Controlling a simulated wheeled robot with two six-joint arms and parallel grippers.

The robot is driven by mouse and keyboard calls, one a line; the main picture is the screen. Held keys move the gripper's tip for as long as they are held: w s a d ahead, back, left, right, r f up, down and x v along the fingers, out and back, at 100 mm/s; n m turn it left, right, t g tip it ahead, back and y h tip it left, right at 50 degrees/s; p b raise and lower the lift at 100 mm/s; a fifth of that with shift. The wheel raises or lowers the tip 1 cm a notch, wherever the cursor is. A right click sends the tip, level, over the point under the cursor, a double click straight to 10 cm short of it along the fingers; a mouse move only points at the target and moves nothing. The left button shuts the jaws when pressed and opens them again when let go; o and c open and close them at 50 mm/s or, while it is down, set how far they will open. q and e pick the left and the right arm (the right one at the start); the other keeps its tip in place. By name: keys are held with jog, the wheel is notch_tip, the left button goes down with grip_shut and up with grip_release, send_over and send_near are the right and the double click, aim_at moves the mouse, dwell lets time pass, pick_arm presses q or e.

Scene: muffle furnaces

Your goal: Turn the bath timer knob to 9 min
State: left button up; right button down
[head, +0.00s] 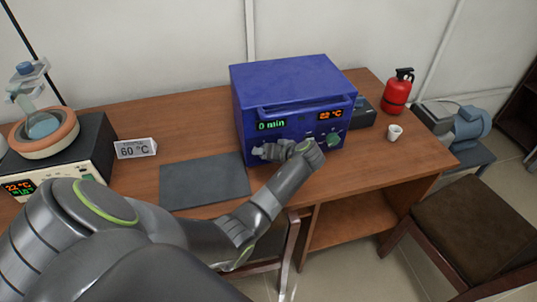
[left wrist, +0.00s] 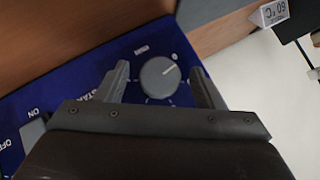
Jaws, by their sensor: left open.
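The blue bath box (head: 290,90) stands on the desk, with a green display (head: 271,125) reading 0 min and an orange one (head: 331,114) reading 22 °C. In the left wrist view a round grey knob (left wrist: 160,77) with a pale pointer line sits on the blue panel, the line pointing to the upper right. My left gripper (left wrist: 159,70) is open, with one finger on each side of the knob; contact cannot be told. In the head view my left gripper (head: 262,151) is at the panel's lower left and hides this knob. My right gripper is out of view.
A green knob (head: 333,139) is at the panel's right. A switch marked ON and OFF (left wrist: 33,132) is near the fingers. A grey mat (head: 204,182), a 60 °C sign (head: 136,148), a heating device (head: 82,160), a cup (head: 394,132) and a red extinguisher (head: 397,92) stand around.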

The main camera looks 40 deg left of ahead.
pick_arm(q)
jog(key=b+v, duration=0.2)
jog(key=v, duration=1.5)
jog(key=shift+d, duration=0.2)
jog(key=shift+s, duration=0.1)
